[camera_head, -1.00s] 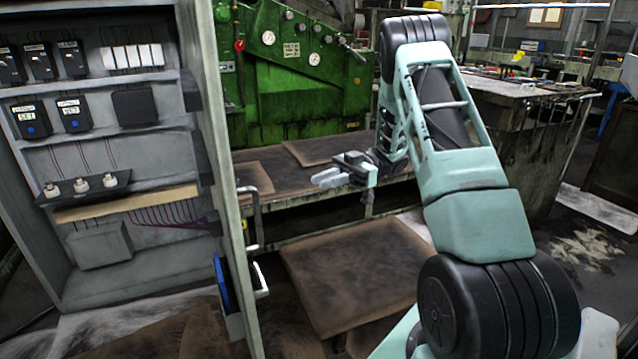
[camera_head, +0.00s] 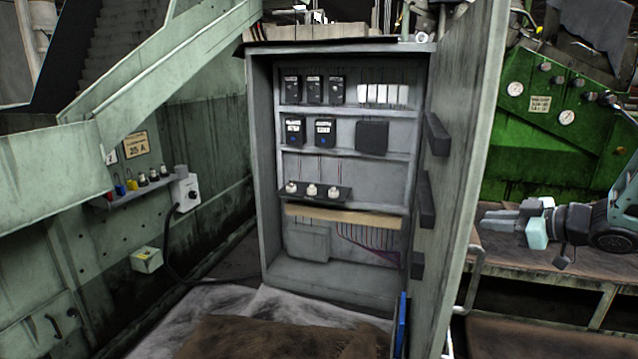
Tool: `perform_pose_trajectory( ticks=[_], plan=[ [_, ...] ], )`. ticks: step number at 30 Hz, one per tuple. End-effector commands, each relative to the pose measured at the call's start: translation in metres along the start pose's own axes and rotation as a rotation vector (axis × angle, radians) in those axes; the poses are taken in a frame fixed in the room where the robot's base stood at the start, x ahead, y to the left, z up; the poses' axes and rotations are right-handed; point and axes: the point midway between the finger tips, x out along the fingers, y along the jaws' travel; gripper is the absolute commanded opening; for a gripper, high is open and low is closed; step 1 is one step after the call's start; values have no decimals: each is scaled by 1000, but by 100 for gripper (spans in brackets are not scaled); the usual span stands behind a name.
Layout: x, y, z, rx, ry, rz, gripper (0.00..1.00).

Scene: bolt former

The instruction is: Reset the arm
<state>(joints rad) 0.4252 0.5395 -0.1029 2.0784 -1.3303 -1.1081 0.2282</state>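My gripper (camera_head: 500,222) shows at the right of the head view, pointing left, with its grey fingers beside the edge of the open cabinet door (camera_head: 468,150). Its fingers are seen from the side, so I cannot tell whether they are open or shut. No object shows between them.
A green machine (camera_head: 545,150) with gauges stands behind my gripper, above a brown-topped bench (camera_head: 500,255). At the left are a green wall with a switch box (camera_head: 186,193), a black cable and a staircase (camera_head: 85,60). A brown mat (camera_head: 280,340) lies before the cabinet.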

Motion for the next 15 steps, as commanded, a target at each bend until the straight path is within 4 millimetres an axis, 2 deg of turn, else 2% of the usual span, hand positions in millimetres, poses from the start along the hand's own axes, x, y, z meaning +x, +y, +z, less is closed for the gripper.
perform_pose_trajectory(
  ticks=[1, 5, 8, 11, 14, 15],
  plan=[
    [5, 0, -8, 15, -62, 73, 17],
    [2, -6, -9, 114, -266, 251, 17],
    [-13, -31, -2, 227, -434, 339, 17],
    [-35, -71, 6, 360, -606, 381, 17],
    [-59, -121, 13, 498, -767, 376, 17],
    [-70, -143, 15, 554, -828, 363, 17]
  ],
)
